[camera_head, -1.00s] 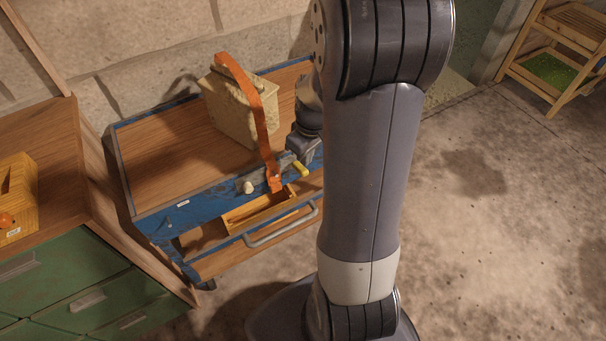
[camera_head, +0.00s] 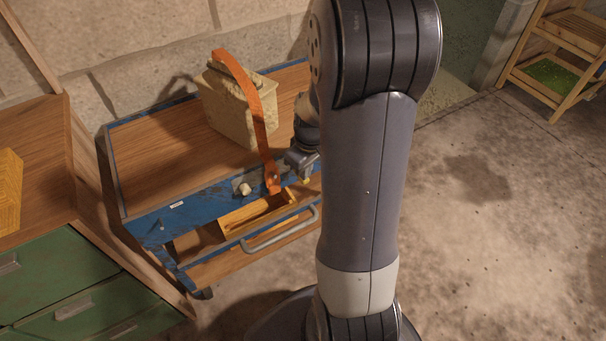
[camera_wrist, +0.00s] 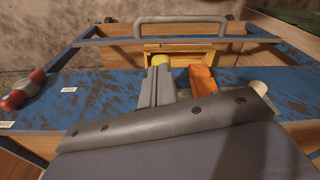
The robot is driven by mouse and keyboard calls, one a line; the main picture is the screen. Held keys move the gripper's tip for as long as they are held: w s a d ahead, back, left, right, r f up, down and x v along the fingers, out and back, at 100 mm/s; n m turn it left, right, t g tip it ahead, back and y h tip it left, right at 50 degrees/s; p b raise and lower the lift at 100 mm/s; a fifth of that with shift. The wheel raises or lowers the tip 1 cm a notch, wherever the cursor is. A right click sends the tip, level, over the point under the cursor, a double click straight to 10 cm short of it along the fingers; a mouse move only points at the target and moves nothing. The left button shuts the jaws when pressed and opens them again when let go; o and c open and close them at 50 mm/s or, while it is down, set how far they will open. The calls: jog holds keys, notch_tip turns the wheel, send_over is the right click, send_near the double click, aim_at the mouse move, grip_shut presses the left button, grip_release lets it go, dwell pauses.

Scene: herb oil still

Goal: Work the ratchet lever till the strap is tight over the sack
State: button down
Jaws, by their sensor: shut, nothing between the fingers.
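The pale boxy sack (camera_head: 232,112) stands on the blue-edged wooden cart top. The orange strap (camera_head: 262,115) passes over the sack and down to the cart's front edge, bowed away from the sack's front face. Its lower end also shows in the wrist view (camera_wrist: 202,82). My gripper (camera_head: 300,166) is at the front edge, just right of the strap's end. In the wrist view its grey fingers (camera_wrist: 157,88) are shut and empty, beside the orange end. A yellow tip, seemingly the ratchet lever's grip (camera_wrist: 160,60), shows at the fingers' end. The ratchet is mostly hidden; contact is unclear.
A pale knob (camera_head: 244,189) sits on the cart's front edge left of the strap. Below is an open drawer with a yellow wooden box (camera_head: 240,215) and a grey handle (camera_head: 285,232). A green cabinet (camera_head: 60,280) stands left.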

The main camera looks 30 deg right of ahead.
jog(key=shift+f, duration=0.3)
jog(key=shift+s+d+r+p, duration=0.15)
jog(key=shift+s+r+p, duration=0.05)
jog(key=shift+s+p, duration=0.15)
jog(key=shift+s+d+r, duration=0.15)
jog(key=shift+s, duration=0.4)
jog(key=shift+s+d+r, duration=0.15)
jog(key=shift+s, duration=0.35)
jog(key=shift+r, duration=0.1)
notch_tip(320, 180, up, 11)
jog(key=s+p, duration=0.1)
jog(key=p, duration=0.2)
jog(key=shift+d+f, duration=0.2)
